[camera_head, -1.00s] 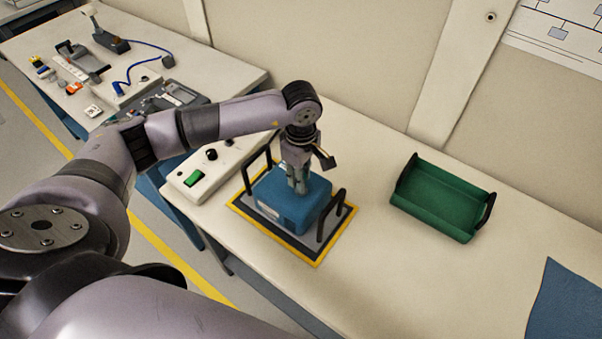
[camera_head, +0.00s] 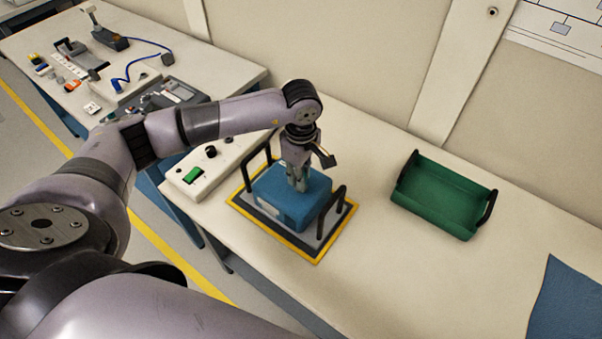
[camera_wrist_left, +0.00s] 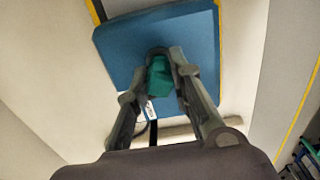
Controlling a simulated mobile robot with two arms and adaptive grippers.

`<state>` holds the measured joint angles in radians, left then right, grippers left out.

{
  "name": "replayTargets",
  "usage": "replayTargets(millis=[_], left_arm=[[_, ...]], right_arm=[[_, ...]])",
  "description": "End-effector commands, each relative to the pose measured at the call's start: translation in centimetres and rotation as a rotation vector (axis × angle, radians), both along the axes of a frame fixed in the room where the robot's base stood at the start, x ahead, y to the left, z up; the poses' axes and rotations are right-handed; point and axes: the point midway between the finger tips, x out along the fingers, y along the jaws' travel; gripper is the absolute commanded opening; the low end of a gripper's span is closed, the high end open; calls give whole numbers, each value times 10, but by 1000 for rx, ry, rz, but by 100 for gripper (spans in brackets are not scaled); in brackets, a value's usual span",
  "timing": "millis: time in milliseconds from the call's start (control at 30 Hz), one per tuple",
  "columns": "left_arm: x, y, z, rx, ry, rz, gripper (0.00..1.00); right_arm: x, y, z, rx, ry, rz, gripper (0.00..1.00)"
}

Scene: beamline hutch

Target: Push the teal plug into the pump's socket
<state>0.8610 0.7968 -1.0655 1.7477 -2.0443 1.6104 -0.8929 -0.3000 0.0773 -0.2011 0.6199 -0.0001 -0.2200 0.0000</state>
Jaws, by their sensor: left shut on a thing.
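The blue pump (camera_head: 288,203) sits on a dark base plate with black handles, inside a yellow border on the bench. My left gripper (camera_head: 298,187) points down over the pump's top. In the left wrist view the gripper (camera_wrist_left: 166,80) is shut on the teal plug (camera_wrist_left: 159,75), which is between the fingertips, close against the pump's blue face (camera_wrist_left: 115,50). A white tag (camera_wrist_left: 149,110) hangs beside the plug. The socket is hidden behind the plug and fingers, so I cannot tell how deep the plug sits. My right gripper is not in view.
A white box with a green switch (camera_head: 192,175) stands left of the pump. An empty green tray (camera_head: 441,196) lies to the right, and a blue mat (camera_head: 572,305) at the lower right. Bench between pump and tray is clear. Another table with tools (camera_head: 125,70) is at upper left.

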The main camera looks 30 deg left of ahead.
Motion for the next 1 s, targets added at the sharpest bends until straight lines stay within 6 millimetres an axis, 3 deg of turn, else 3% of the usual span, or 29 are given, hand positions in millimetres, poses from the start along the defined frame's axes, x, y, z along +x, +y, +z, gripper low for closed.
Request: replayTargets(millis=[367,400,733,1000], left_arm=[[0,0,-2,0,0,0,0],[0,0,-2,0,0,0,22],[0,0,-2,0,0,0,44],[0,0,-2,0,0,0,44]], right_arm=[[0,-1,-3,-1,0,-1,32],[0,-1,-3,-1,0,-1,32],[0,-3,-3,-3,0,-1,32],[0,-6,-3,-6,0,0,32]])
